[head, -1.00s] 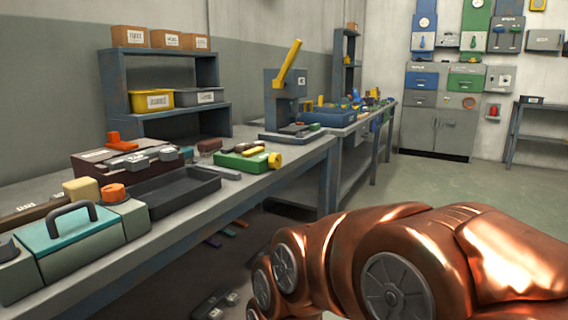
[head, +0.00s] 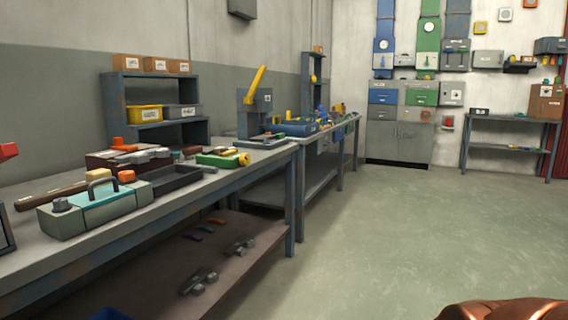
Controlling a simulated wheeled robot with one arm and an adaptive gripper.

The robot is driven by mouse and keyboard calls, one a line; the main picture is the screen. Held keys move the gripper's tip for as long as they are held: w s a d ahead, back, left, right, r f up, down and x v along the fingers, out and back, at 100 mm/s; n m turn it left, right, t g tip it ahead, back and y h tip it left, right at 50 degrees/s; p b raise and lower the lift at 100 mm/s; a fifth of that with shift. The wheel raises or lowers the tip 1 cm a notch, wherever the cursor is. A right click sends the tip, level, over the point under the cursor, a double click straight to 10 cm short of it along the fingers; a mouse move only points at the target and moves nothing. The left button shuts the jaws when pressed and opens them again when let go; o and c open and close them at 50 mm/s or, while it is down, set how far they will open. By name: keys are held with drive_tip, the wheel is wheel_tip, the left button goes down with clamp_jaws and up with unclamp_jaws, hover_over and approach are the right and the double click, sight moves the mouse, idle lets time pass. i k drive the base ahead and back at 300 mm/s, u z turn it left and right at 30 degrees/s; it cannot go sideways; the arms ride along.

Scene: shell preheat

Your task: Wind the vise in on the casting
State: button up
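I cannot surely pick out the vise or the casting at this distance. A low green device with a yellow round end (head: 222,159) sits on the near bench (head: 150,220), near its far end; it may be the vise, but its jaws are not clear. Small grey metal pieces (head: 147,155) lie on a dark red-brown box left of it; I cannot tell whether one is the casting. My gripper is not in view; only a copper-coloured piece of my arm shows at the bottom right.
A teal case with a handle (head: 96,208) and a black tray (head: 172,179) are on the near bench. A press with a yellow lever (head: 255,105) stands behind. A second bench (head: 318,150) runs on toward wall cabinets (head: 400,140). The floor (head: 420,225) right of the benches is clear.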

sight(244, 158)
drive_tip(key=u, duration=0.7)
drive_tip(key=i, duration=0.85)
drive_tip(key=u, duration=0.4)
